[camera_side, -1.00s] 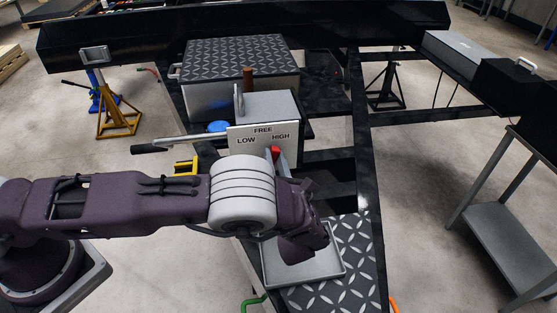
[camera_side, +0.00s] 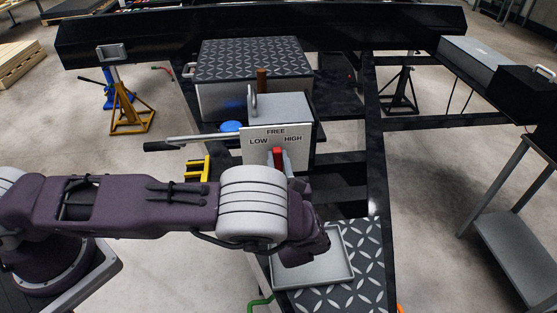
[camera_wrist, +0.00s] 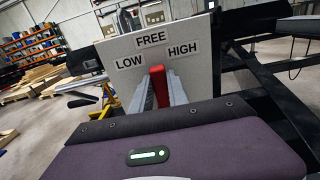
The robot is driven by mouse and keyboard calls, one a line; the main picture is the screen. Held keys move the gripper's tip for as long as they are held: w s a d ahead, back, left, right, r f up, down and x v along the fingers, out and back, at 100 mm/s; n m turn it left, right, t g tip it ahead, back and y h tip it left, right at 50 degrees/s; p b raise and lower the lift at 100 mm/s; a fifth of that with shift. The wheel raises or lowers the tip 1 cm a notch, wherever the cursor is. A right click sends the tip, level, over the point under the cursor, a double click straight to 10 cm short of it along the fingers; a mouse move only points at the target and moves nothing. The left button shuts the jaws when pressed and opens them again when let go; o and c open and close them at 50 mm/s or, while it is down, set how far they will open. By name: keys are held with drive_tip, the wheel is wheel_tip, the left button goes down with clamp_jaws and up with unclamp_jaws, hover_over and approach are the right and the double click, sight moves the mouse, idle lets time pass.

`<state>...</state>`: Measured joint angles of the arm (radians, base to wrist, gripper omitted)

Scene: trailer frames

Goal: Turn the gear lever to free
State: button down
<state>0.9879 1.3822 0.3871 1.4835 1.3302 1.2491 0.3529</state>
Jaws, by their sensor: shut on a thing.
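The red gear lever (camera_side: 277,156) stands in front of a white plate (camera_side: 260,152) marked LOW, FREE and HIGH. In the wrist view the lever (camera_wrist: 159,86) shows upright between the two grey fingers of my gripper (camera_wrist: 161,97), which is shut on it. The lever sits below the FREE label (camera_wrist: 151,39), between LOW (camera_wrist: 130,62) and HIGH (camera_wrist: 183,50). In the side view, one grey finger shows just right of the lever, and my wrist hides the lower part of the lever and gripper.
A long-handled grey bar (camera_side: 185,141) sticks out left of the plate. A grey tray (camera_side: 345,265) lies on the tread-plate step below my wrist. Black frame rails (camera_side: 372,170) run behind and right. A grey side table (camera_side: 512,240) stands at the right.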

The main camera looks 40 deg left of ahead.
drive_tip(key=c, duration=1.3)
unclamp_jaws()
drive_tip(key=v, duration=0.7)
drive_tip(key=s+a+r+n+g+h, duration=0.5)
drive_tip(key=s+a+r+n+g, duration=0.65)
drive_tip(key=r+n, duration=0.3)
drive_tip(key=s+r+n+t+h, duration=0.1)
drive_tip(key=s+r+n+h, duration=0.1)
drive_tip(key=s+n, duration=0.2)
drive_tip(key=s+r+n+t+h, duration=0.2)
drive_tip(key=s+r+n+h, duration=0.1)
drive_tip(key=s+n, duration=0.1)
drive_tip(key=s+d+r+n+t+h, duration=0.1)
drive_tip(key=s+r+n+h, duration=0.1)
drive_tip(key=s, duration=0.4)
drive_tip(key=shift+s+d+r+n+h, duration=0.1)
drive_tip(key=shift+r+n+h, duration=0.15)
drive_tip(key=shift+n, duration=0.4)
drive_tip(key=shift+s+d+r+n+h, duration=0.15)
drive_tip(key=shift+r+n, duration=0.15)
drive_tip(key=shift+n, duration=0.3)
